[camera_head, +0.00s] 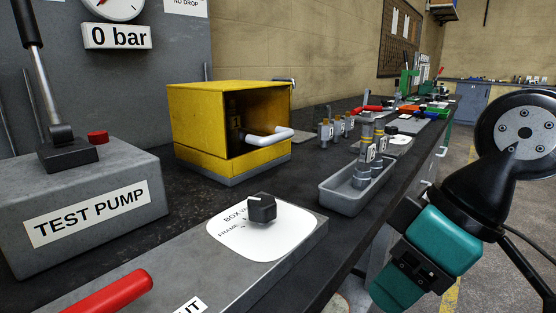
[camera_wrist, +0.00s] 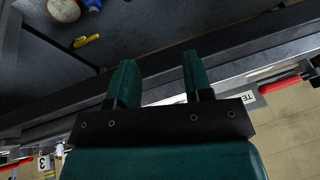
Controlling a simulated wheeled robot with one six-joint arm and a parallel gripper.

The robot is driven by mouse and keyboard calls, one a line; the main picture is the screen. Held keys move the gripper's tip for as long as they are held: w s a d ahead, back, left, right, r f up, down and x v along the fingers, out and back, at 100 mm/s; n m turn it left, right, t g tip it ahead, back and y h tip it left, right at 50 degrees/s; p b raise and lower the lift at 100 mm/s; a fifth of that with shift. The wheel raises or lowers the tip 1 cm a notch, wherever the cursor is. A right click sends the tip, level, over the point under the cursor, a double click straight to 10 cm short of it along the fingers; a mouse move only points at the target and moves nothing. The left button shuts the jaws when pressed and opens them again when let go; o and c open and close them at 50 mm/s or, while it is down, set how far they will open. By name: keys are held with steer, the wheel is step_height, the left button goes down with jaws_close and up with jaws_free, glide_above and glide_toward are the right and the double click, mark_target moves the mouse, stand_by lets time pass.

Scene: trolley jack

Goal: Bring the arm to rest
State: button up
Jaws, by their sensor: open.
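My arm comes in from the right in the camera_head view, with my gripper (camera_head: 395,290) pointing down beside the bench's front edge. Its teal fingers overlap there, so the gap is hidden. In the camera_wrist view my gripper (camera_wrist: 156,66) shows two teal fingers apart, with nothing between them. They lie over the dark bench edge (camera_wrist: 150,82) in that picture; contact with it cannot be told.
The dark bench (camera_head: 352,217) holds a grey test pump (camera_head: 90,240), a yellow box (camera_head: 190,125) with an open front, a grey tray (camera_head: 345,207) with metal fittings, and a black knob (camera_head: 262,207) on a panel. Open floor (camera_head: 470,230) lies to the right.

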steer(key=s+d+f+m+g+b, duration=0.15)
steer(key=s+f+b, duration=0.25)
steer(key=f+b, duration=0.85)
step_height(320, 180, up, 28)
steer(key=p, duration=3.2)
steer(key=shift+s+d+r+m+h, duration=0.2)
steer(key=shift+s+r+m+h, duration=0.05)
steer(key=shift+m+h, duration=0.1)
